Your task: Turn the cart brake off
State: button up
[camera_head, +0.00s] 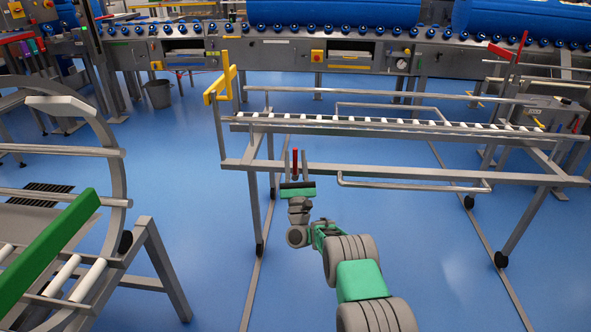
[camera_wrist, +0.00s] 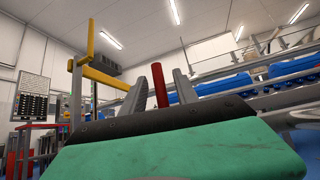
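The cart (camera_head: 400,180) is a grey metal frame with a row of white rollers on top, standing on dark wheels ahead of me. A red brake lever (camera_head: 295,162) stands upright at its near left side. My gripper (camera_head: 295,156) is at this lever, pointing away from the head camera. In the wrist view, the red lever (camera_wrist: 160,86) shows between the two grey fingers of my gripper (camera_wrist: 158,85). The fingers are apart, with gaps beside the lever. I cannot tell how deep the lever sits between them. Its lower end is hidden by my gripper.
A yellow bracket (camera_head: 221,83) rises at the cart's left end. Another red upright lever (camera_head: 519,48) stands at the far right. A roller rack with a green rail (camera_head: 50,250) is at the near left. A conveyor (camera_head: 290,48) runs along the back. Blue floor between is clear.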

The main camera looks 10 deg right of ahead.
jog(key=b+v, duration=0.1)
jog(key=v, duration=0.6)
jog(key=shift+f, duration=0.2)
jog(key=shift+s, duration=0.15)
